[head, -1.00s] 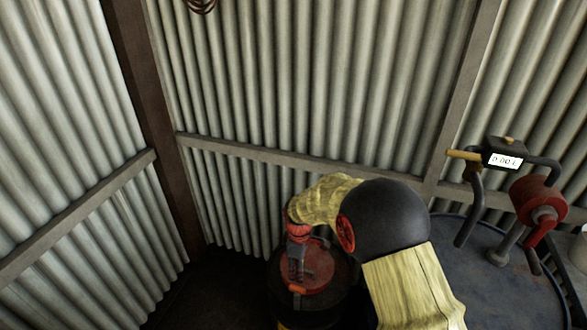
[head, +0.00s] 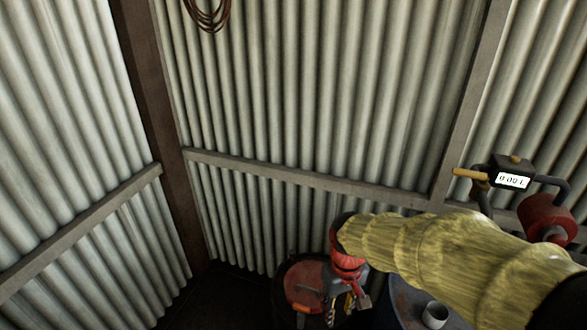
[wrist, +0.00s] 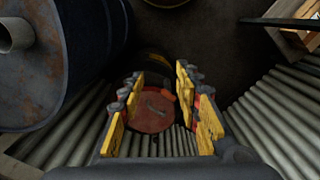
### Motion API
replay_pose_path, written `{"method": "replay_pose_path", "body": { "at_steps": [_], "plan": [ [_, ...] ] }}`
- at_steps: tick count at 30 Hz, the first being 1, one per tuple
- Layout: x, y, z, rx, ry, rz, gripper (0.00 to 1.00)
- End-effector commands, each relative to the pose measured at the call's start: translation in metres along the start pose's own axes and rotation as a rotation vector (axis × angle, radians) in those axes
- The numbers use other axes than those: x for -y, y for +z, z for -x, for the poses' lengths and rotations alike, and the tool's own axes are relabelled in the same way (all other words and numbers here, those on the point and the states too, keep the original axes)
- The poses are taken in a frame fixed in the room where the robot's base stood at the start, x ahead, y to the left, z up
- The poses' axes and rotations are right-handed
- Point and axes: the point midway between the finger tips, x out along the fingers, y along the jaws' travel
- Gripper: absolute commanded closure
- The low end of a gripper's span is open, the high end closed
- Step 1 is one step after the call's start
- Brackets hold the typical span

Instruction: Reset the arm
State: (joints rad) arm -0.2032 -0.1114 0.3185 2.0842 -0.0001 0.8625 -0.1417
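My arm (head: 440,250), in a yellow sleeve, reaches in from the lower right of the head view to a red wrist. My gripper (head: 347,308) hangs below that wrist, pointing down, in front of the corrugated wall and beside the red-topped container (head: 303,284). In the wrist view my gripper (wrist: 160,85) has its yellow finger pads wide apart with nothing held between them. The red lid of the container (wrist: 153,112) shows beyond the gap, apart from the fingers as far as I can tell.
A blue drum (wrist: 85,50) stands close by on the left in the wrist view. A pump with a meter (head: 513,180) is at the right. A pale cup-like opening (head: 435,314) shows below my arm. A wooden crate (wrist: 295,35) is at upper right. A coil (head: 208,14) hangs on the wall.

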Motion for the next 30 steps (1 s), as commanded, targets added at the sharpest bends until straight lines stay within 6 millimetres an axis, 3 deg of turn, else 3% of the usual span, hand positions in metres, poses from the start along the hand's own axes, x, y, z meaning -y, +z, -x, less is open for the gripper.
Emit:
{"method": "replay_pose_path", "body": {
  "at_steps": [1,6,15,22,30],
  "plan": [
    [-0.004,0.015,0.018,-0.033,0.004,-0.044,0.67],
    [-0.012,0.063,0.062,-0.131,0.014,-0.174,0.67],
    [-0.022,0.129,0.120,-0.352,0.049,-0.287,0.67],
    [-0.030,0.142,0.158,-0.488,0.079,-0.326,0.67],
    [-0.034,0.144,0.161,-0.500,0.085,-0.339,0.67]
  ]
}}
